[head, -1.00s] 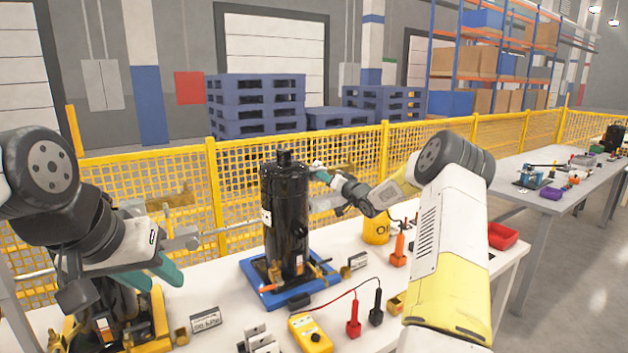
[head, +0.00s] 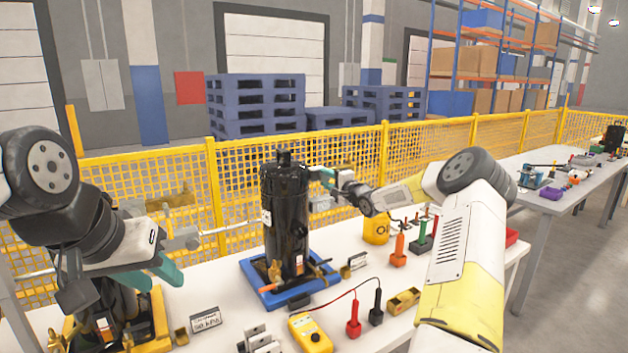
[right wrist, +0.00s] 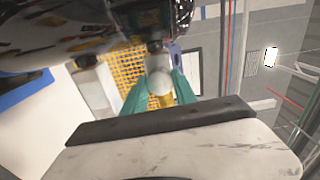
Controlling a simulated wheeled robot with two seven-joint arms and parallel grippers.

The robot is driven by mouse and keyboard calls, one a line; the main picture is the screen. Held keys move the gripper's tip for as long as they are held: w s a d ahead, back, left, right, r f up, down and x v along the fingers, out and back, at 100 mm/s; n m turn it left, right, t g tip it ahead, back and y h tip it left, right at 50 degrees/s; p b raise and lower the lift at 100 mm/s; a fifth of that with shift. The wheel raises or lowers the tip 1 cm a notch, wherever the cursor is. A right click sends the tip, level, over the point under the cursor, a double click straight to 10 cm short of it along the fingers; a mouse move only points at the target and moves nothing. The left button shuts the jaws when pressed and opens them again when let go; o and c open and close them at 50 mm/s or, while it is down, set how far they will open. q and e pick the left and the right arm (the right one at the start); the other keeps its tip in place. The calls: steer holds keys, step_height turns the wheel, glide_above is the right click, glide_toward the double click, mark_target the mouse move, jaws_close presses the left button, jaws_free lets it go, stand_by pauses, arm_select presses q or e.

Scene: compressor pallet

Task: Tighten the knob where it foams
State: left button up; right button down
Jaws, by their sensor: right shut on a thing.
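A tall black compressor (head: 286,215) stands upright on a blue pallet (head: 262,298) in the middle of the table. My right gripper (head: 322,177) is at the compressor's upper right side. In the right wrist view its teal fingers (right wrist: 159,92) are shut on a knob beside a dark fitting (right wrist: 155,45). A pale round mass (right wrist: 160,82) shows between the fingers; I cannot tell whether it is foam or the knob itself. My left gripper (head: 152,276) is open and empty, above a second black compressor (head: 108,312) on a yellow pallet (head: 155,330).
A yellow meter (head: 310,335) with red and black probes lies in front of the blue pallet. A small sign (head: 205,320) stands between the pallets. A yellow can (head: 376,230) and an orange bottle (head: 399,250) stand at right. Yellow mesh fencing (head: 350,160) runs behind.

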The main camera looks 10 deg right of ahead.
steer(key=shift+d+f+m, duration=0.1)
steer(key=shift+m, duration=1.6)
steer(key=c, duration=1)
jaws_free()
steer(key=v, duration=0.7)
steer(key=shift+s, duration=0.4)
